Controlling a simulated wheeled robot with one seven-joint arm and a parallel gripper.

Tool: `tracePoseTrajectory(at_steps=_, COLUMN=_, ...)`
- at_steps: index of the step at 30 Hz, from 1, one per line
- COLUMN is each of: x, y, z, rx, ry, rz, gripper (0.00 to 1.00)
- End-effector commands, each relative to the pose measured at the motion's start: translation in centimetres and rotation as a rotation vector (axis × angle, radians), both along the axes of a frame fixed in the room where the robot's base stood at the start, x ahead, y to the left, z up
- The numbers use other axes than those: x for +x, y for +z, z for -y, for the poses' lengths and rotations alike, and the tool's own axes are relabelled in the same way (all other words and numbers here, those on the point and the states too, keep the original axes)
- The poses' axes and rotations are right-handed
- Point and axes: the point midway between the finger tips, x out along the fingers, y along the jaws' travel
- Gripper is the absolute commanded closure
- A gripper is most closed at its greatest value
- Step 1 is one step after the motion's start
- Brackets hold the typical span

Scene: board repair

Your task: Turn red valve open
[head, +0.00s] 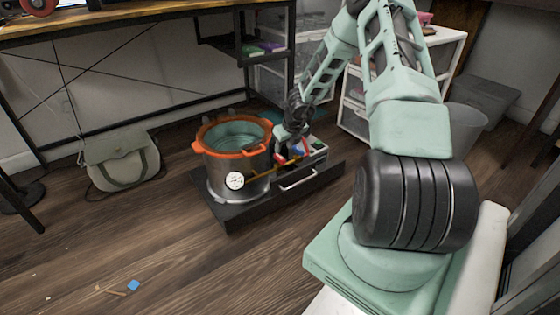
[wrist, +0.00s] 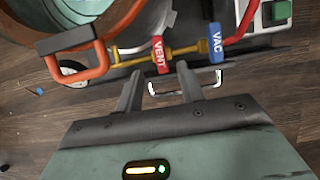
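The red valve handle, marked VENT (wrist: 158,54), sits on a brass pipe beside the steel pot. Its free end points toward my gripper (wrist: 160,70). My gripper is open, with one dark finger on each side of that end. I cannot tell whether either finger touches it. A blue handle marked VAC (wrist: 216,47) stands just right of the right finger. In the head view the red valve (head: 281,159) is small and partly crowded by my gripper (head: 290,138) above it.
The pot's orange rim (head: 203,142) and orange handle (wrist: 92,62) are close on the left. A white gauge (head: 235,180) is on the pot's front. A black base (head: 225,216) with a silver handle (head: 298,180) carries the assembly. A green switch (wrist: 277,12) is at right.

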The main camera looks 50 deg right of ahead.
Motion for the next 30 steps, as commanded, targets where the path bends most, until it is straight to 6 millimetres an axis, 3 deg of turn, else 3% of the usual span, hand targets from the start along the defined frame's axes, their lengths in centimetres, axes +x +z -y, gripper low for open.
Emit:
tracePoseTrajectory(at_steps=1, x=0.4, y=-1.6, z=0.0, rx=0.002, ry=0.001, rz=0.0, gripper=0.62)
tracePoseTrajectory(at_steps=3, x=0.9, y=-2.8, z=0.1, rx=0.002, ry=0.002, rz=-0.001, gripper=0.62)
tracePoseTrajectory(at_steps=9, x=2.0, y=-5.1, z=0.4, rx=-0.001, ry=0.002, rz=0.0, gripper=0.62)
tracePoseTrajectory(at_steps=23, x=2.4, y=-6.0, z=0.6, rx=-0.001, ry=0.002, rz=0.0, gripper=0.62)
tracePoseTrajectory(at_steps=27, x=2.4, y=-6.0, z=0.6, rx=-0.001, ry=0.002, rz=0.0, gripper=1.0)
tracePoseTrajectory(at_steps=30, x=2.4, y=-6.0, z=0.6, rx=-0.001, ry=0.002, rz=0.0, gripper=1.0)
